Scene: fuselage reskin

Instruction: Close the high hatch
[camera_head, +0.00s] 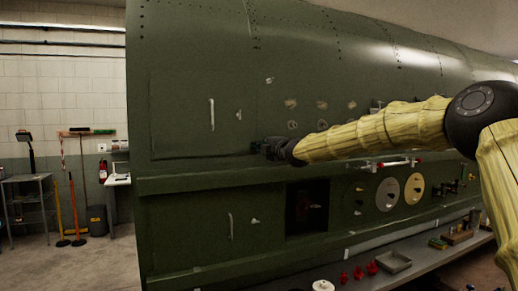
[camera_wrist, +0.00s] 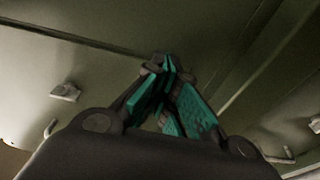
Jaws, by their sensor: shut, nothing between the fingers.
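The high hatch (camera_head: 180,125) is the upper green panel on the fuselage side, with an upright pale handle (camera_head: 212,114) and a small latch tab (camera_head: 239,114) to its right. It looks about flush with the skin; I cannot tell whether it is fully closed. My gripper (camera_head: 266,149) is at the hatch's lower right corner, just above the ledge. In the wrist view my gripper (camera_wrist: 168,66) is shut and empty, its teal-padded fingers together close to the green skin. I cannot tell whether they touch it. A pale tab (camera_wrist: 65,91) lies left of the fingers.
A ledge (camera_head: 205,180) runs below the high hatch. Under it are a lower panel with a handle (camera_head: 230,226) and a dark square opening (camera_head: 307,207). A red-ended bar (camera_head: 391,164) is right of the gripper. A bench with a tray (camera_head: 394,262) stands lower right.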

